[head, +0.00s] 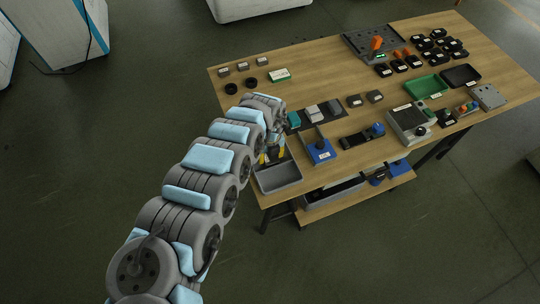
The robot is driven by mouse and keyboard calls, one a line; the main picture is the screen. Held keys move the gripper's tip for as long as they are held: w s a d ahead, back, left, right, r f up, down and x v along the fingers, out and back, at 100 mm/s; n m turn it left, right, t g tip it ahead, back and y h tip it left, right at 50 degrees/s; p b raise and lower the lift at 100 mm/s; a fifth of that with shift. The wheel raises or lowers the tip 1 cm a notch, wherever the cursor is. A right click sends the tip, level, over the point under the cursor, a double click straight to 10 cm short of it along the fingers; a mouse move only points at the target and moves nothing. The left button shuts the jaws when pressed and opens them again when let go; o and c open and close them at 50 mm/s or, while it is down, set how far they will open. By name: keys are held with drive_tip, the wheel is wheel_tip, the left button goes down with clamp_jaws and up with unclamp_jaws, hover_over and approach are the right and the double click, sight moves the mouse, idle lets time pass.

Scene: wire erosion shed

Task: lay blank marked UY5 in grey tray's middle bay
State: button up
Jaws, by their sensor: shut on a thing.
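My gripper (273,154), with yellow on its fingers, points down at the table's near left, over the back edge of a grey open tray (279,190). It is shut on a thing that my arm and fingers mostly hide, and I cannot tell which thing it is. The tray's visible floor looks empty, and I cannot make out bays in it. Small grey blocks (242,66) stand in a row at the back left. Two more dark grey blocks (375,96) stand mid-table. Their markings are too small to read, so I cannot pick out UY5.
A dark mat (323,123) with teal and grey blocks lies right of my gripper. A blue box (320,152) stands right of the tray. Black rings (231,88), a green tray (426,87) and a grey device (409,121) stand elsewhere. Bare wood shows at centre back.

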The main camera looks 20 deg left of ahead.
drive_tip(key=o, duration=1.2)
wheel_tip(320, 180, up, 12)
drive_tip(key=p, duration=0.2)
